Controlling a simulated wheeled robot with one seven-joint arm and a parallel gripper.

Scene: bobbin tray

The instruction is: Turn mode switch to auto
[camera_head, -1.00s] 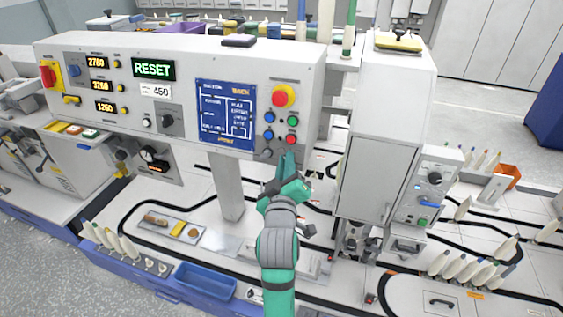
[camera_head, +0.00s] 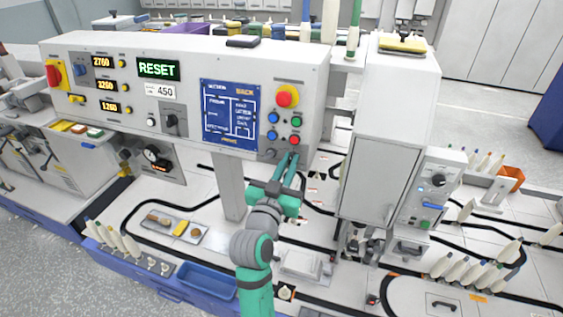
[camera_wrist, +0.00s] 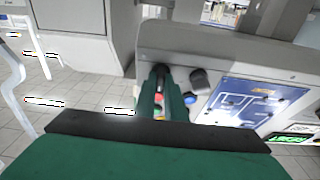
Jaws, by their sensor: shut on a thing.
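The mode switch seems to be the dark knob (camera_wrist: 158,69) at the panel's lower right, below the red button; its label cannot be read. My gripper (camera_head: 291,159) is at this knob from below and in front, and its green fingers hide most of it in the head view. In the wrist view my gripper (camera_wrist: 158,80) is shut with the dark knob between its fingertips. The knob's pointing direction is hidden. A second, grey knob (camera_head: 270,154) sits just left of the fingers and also shows in the wrist view (camera_wrist: 200,80).
Above the fingers are red (camera_head: 294,140), green (camera_head: 297,122) and blue buttons and a red emergency button (camera_head: 288,96). A blue screen (camera_head: 229,115) is to the left. A tall white cabinet (camera_head: 385,140) stands close on the right. A black selector (camera_head: 171,121) is farther left.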

